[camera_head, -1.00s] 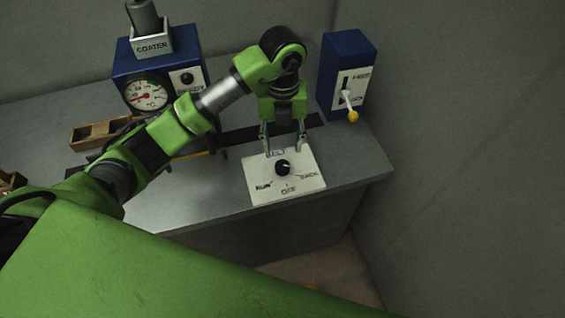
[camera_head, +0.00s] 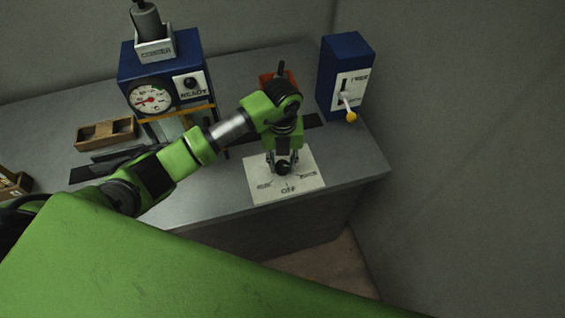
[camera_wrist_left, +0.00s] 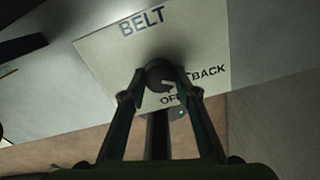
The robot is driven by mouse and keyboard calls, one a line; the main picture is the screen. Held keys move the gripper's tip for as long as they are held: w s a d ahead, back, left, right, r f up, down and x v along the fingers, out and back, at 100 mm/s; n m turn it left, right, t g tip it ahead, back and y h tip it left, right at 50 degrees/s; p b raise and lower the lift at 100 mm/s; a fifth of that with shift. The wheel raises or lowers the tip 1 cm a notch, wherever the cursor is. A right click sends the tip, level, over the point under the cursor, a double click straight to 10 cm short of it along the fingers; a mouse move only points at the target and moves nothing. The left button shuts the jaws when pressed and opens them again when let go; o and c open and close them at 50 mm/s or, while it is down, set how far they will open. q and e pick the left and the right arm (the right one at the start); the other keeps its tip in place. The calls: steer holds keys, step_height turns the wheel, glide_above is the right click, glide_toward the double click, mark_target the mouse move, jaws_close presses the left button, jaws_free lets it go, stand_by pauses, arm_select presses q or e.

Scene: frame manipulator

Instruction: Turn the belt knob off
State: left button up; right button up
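The belt knob (camera_head: 283,168) is a round black dial on a white panel (camera_head: 262,194) on the grey bench. In the left wrist view, the knob (camera_wrist_left: 160,74) shows a white mark toward the lower right, near BACK and OFF. My left gripper (camera_head: 283,161) is down at the knob, one finger on each side. In the left wrist view, the fingertips (camera_wrist_left: 160,82) flank it closely; I cannot tell whether they touch it. My right gripper is not in view.
A blue box with a yellow-tipped lever (camera_head: 352,115) stands behind and right of the panel. A wooden tray (camera_head: 106,133) and an orange-red object (camera_head: 268,78) lie on the bench. The bench's front edge is close below the panel.

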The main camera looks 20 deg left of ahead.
arm_select(q)
steer(key=c, duration=0.4)
steer(key=shift+o, duration=0.2)
steer(key=shift+f+m+b, duration=0.15)
steer(key=shift+m+b, duration=0.75)
steer(key=shift+b, duration=0.05)
steer(key=m+b, duration=0.7)
steer(key=shift+w, duration=0.1)
steer(key=shift+a+m+b, duration=0.1)
steer(key=shift+m+b, duration=1.4)
steer(key=shift+b, duration=0.1)
steer(key=shift+r, duration=0.2)
steer(key=o, duration=1.1)
